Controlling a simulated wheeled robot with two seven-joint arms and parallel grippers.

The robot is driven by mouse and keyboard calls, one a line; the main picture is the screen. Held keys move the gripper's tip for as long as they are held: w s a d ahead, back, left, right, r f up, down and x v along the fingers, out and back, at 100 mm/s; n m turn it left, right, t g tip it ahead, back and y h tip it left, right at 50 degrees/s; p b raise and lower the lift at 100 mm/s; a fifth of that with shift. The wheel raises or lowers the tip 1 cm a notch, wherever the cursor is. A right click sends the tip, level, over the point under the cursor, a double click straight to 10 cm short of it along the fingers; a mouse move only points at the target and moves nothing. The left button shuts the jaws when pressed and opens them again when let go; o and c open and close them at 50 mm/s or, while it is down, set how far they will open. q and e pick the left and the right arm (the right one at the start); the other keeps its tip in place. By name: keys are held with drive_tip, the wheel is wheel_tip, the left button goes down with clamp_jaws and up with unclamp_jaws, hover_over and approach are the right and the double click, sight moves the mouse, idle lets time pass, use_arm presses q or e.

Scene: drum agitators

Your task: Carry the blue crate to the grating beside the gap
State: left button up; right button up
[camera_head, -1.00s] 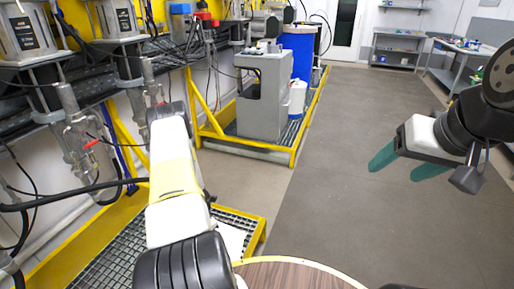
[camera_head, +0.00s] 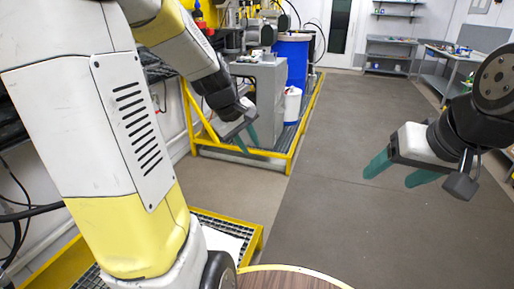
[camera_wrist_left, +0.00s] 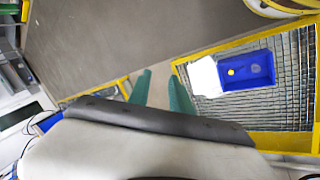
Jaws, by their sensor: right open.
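The blue crate (camera_wrist_left: 262,82), with a small yellow thing in it, rests on a yellow-framed grating (camera_wrist_left: 290,112) at the right of the left wrist view. In the head view my left arm hides the crate; part of the near grating (camera_head: 208,219) shows. A floor gap (camera_head: 232,185) separates that grating from the far yellow-framed grating (camera_head: 300,128). My left gripper (camera_head: 246,138) is empty, raised in front of the grey cabinet; its green fingers stand apart in the left wrist view (camera_wrist_left: 160,78). My right gripper (camera_head: 394,168) is open and empty above the floor at right.
A white sheet (camera_head: 222,241) lies on the near grating, beside the crate. A grey cabinet (camera_head: 270,100), a blue drum (camera_head: 297,62) and a white container (camera_head: 291,104) stand on the far grating. A round wooden top (camera_head: 285,280) is at the bottom. The floor (camera_head: 350,130) at right is clear.

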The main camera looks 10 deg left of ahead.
use_arm(q)
drive_tip(key=s+d+r+m, duration=0.1)
drive_tip(key=s+r+m, duration=0.1)
drive_tip(key=s, duration=0.3)
drive_tip(key=s+d+r+m, duration=0.2)
drive_tip(key=s+r+m, duration=0.1)
drive_tip(key=s, duration=0.3)
drive_tip(key=s+d+r+m+t, duration=0.1)
drive_tip(key=s+r+m, duration=0.1)
drive_tip(key=s+m, duration=0.3)
drive_tip(key=shift+s+d+r, duration=0.15)
drive_tip(key=shift+s+r, duration=0.2)
drive_tip(key=shift+s, duration=0.4)
